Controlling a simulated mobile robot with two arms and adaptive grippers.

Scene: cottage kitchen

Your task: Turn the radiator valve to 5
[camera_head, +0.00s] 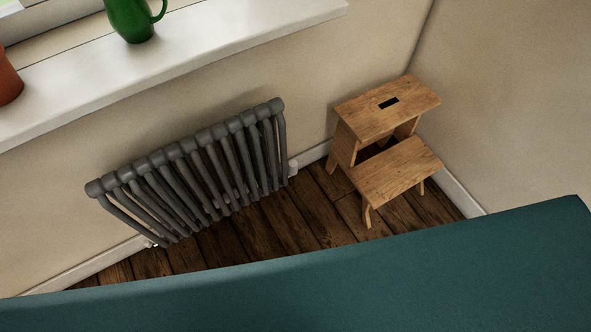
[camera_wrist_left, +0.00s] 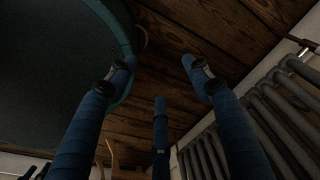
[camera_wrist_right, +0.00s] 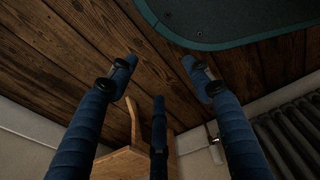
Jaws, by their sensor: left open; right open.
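The grey column radiator (camera_head: 195,170) stands under the window sill in the head view. A small white fitting, apparently the radiator valve (camera_head: 293,167), sits low at its right end; its numbers and setting are too small to read. In the right wrist view a pale fitting (camera_wrist_right: 215,151) shows beside the radiator (camera_wrist_right: 292,135), partly behind a finger. My right gripper (camera_wrist_right: 160,78) is open and empty, apart from the valve. My left gripper (camera_wrist_left: 160,78) is open and empty, with the radiator (camera_wrist_left: 285,110) to the right in its view. Neither gripper shows in the head view.
A wooden step stool (camera_head: 385,110) stands right of the valve, near the corner. A green jug (camera_head: 128,18) and a terracotta pot (camera_head: 8,80) stand on the sill (camera_head: 200,50). Bare wooden floor (camera_head: 300,215) lies before the radiator. A teal surface covers the head view's lower part.

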